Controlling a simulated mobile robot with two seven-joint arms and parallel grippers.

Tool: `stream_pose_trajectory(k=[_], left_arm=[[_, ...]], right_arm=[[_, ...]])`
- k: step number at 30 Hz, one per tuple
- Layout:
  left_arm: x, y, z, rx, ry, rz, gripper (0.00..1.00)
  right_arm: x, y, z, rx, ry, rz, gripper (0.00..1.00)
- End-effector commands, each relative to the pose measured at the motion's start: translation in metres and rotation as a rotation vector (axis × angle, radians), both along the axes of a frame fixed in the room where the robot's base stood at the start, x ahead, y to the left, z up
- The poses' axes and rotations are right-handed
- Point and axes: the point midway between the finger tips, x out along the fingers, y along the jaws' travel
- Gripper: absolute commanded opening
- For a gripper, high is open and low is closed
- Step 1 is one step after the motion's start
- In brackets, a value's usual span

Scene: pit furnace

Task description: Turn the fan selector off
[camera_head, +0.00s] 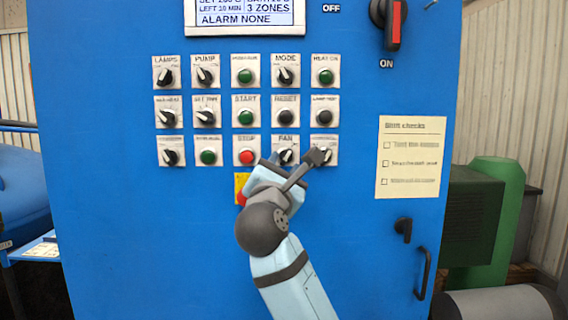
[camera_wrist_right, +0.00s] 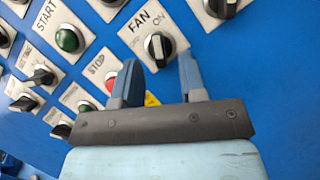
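The fan selector (camera_head: 286,156) is a black knob on a white plate in the bottom row of the blue panel, right of the red stop button. In the right wrist view the fan selector (camera_wrist_right: 158,46) shows under its FAN label, with OFF and ON marks; I cannot read its setting for sure. My right gripper (camera_head: 297,161) is close in front of it and partly covers its plate. In the right wrist view my right gripper (camera_wrist_right: 160,78) is open, its two blue fingers apart and empty. The knob appears beyond the gap, apparently untouched. My left gripper is out of view.
The red stop button (camera_head: 246,156) is left of the selector, and another black selector (camera_head: 324,146) is close on its right. More knobs and buttons fill the rows above. A paper checklist (camera_head: 411,157) and a door handle (camera_head: 423,273) are at the right.

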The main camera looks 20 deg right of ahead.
Motion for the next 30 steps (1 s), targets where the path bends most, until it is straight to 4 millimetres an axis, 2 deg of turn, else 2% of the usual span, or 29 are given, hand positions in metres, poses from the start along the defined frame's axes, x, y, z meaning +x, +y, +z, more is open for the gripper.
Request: stream_pose_trajectory(k=[6,16,21,30], left_arm=[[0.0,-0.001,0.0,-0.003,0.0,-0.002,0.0],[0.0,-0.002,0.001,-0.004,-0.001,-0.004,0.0],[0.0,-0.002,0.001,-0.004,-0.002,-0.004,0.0],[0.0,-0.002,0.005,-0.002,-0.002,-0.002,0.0]], right_arm=[[0.018,-0.009,0.007,-0.002,0.0,0.0,0.38],[0.02,-0.01,0.008,0.0,0.0,0.001,0.38],[0.02,-0.01,0.008,0.0,0.0,0.001,0.0],[0.02,-0.01,0.009,-0.015,0.004,0.001,0.0]])
